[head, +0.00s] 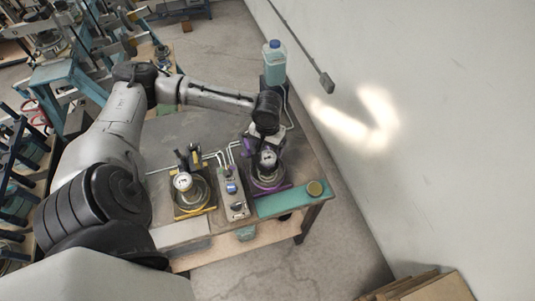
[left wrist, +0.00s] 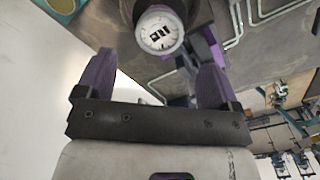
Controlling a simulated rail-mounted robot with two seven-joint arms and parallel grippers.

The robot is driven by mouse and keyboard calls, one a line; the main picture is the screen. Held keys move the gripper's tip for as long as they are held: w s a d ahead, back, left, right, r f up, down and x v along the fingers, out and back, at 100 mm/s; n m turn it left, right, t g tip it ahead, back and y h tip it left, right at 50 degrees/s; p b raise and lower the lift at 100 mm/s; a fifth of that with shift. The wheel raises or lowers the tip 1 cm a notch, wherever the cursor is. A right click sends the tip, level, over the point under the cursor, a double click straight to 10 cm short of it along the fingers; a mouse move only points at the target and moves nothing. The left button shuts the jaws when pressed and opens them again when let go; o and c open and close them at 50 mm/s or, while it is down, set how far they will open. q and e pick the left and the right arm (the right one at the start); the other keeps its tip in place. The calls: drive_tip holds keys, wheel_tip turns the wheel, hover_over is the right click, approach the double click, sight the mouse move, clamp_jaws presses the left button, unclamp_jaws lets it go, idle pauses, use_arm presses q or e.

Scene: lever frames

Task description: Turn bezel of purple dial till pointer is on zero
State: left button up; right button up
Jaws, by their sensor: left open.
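The purple dial (head: 268,158) stands on a purple-edged base (head: 271,188) near the right part of the bench. Its round white face (left wrist: 159,31) with dark markings shows at the top of the left wrist view, and the face is too small to read where the pointer stands against zero. My left gripper (head: 262,141) is above and close to the dial in the head view. In the left wrist view its two fingers (left wrist: 157,64) are spread wide with nothing between them, and the dial face lies beyond the tips.
A similar dial with a yellow base (head: 182,181) stands to the left, with a grey control box (head: 233,196) between. A teal strip (head: 284,202) with a round yellowish lid (head: 314,188) lies at the front right. A blue jug (head: 273,65) stands behind, near the wall.

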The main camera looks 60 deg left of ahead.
sight(267, 157)
use_arm(q)
wheel_tip(267, 157, down, 5)
drive_tip(key=shift+r, duration=0.1)
drive_tip(key=shift+f, duration=0.55)
drive_tip(key=shift+c, duration=0.5)
